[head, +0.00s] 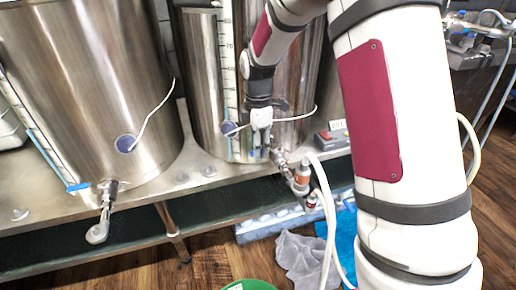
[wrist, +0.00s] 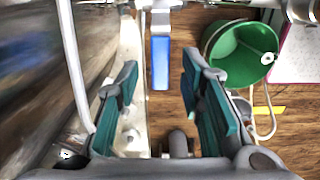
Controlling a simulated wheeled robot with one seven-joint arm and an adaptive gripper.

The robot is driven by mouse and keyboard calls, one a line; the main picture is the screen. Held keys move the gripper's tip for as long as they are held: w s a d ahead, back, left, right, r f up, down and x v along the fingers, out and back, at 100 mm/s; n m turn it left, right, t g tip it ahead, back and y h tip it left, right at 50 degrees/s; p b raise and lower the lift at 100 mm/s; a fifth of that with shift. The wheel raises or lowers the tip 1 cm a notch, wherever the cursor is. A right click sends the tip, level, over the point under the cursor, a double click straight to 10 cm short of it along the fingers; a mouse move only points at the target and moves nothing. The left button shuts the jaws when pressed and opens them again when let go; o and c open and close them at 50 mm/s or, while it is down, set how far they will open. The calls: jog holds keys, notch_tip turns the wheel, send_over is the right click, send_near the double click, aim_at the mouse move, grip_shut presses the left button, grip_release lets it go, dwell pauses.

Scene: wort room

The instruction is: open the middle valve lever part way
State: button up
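The middle valve (head: 282,160) is at the foot of the middle steel tank in the head view, partly hidden by my arm and gripper. In the wrist view a blue lever (wrist: 160,62) on a metal fitting (wrist: 160,20) lies between the lines of my two teal fingers, pointing down the picture. My gripper (wrist: 159,68) is open, with a gap on both sides of the lever; I see no contact. In the head view my gripper (head: 262,140) is close against the tank front, beside the valve, its fingers mostly hidden.
The left tank (head: 80,90) has its own valve (head: 105,195). Both tanks stand on a steel bench (head: 190,165). A white hose (head: 325,210) hangs right of the middle valve. A green bucket (wrist: 240,55) stands on the wood floor. A grey cloth (head: 300,255) lies below the bench.

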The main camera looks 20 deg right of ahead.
jog(key=shift+f, duration=0.1)
jog(key=shift+c, duration=0.6)
grip_shut()
jog(key=shift+s, duration=0.15)
jog(key=shift+s+d+n+p, duration=0.4)
jog(key=shift+s+n+p, duration=0.45)
jog(key=shift+n+p, duration=0.9)
jog(key=shift+s+d+n+p, duration=0.45)
jog(key=shift+s+n+p, duration=0.35)
jog(key=shift+n+p, duration=1)
jog(key=shift+s+d+n+p, duration=0.4)
jog(key=shift+s+n+p, duration=0.45)
jog(key=shift+n+p, duration=0.9)
jog(key=shift+p, duration=0.35)
